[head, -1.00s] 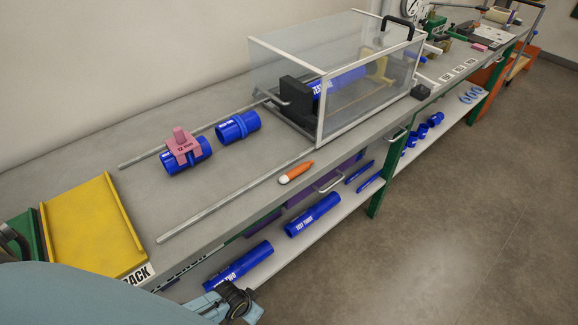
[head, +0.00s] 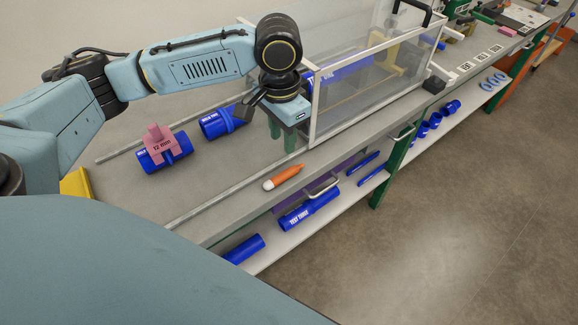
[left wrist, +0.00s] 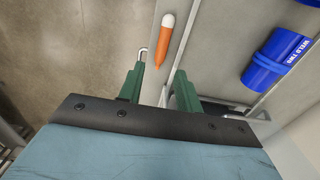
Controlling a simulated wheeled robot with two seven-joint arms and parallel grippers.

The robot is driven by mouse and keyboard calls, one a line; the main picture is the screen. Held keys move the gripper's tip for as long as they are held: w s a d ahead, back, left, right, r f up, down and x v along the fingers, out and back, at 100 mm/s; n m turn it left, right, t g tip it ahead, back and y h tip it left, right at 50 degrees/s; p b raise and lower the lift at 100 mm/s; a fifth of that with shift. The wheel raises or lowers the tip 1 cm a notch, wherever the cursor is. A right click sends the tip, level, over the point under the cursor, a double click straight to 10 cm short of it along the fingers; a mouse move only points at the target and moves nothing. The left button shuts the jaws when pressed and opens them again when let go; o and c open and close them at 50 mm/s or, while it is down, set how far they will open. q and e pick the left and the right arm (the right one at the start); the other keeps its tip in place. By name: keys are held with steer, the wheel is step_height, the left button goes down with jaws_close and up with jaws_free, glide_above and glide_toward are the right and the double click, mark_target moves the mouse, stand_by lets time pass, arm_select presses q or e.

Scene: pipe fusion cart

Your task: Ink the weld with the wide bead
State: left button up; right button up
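An orange marker with a white end (head: 283,177) lies on the bench near its front edge; it also shows in the left wrist view (left wrist: 164,45). A blue pipe weld (head: 179,152) carries a pink gauge marked 12 mm (head: 157,145) astride it. To its right lies a second blue weld (head: 218,123), partly hidden by my left gripper. In the left wrist view this weld reads WELD TWO (left wrist: 280,55) and has a raised ring. My left gripper (head: 282,135) is open and empty, fingers down, above the bench beyond the marker. My right gripper is not in view.
A clear-walled box with a white frame (head: 315,110) stands just right of my left gripper. Metal rails (head: 215,196) run along the bench. A yellow tray (head: 75,183) is mostly hidden by my arm. Blue pipes (head: 309,210) lie on the lower shelf.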

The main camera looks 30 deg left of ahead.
arm_select(q)
steer(key=b, duration=0.1)
glide_above(282, 175)
steer(key=f, duration=0.7)
steer(key=shift+s, duration=0.25)
steer(key=shift+f, duration=0.45)
steer(key=f, duration=0.2)
steer(key=f+b, duration=0.1)
steer(key=f, duration=0.2)
steer(key=shift+w, duration=0.2)
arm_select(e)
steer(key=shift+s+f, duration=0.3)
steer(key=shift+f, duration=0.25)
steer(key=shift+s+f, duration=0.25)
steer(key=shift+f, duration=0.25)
arm_select(q)
steer(key=shift+c, duration=0.4)
steer(key=shift+r, duration=0.1)
steer(key=c, duration=0.7)
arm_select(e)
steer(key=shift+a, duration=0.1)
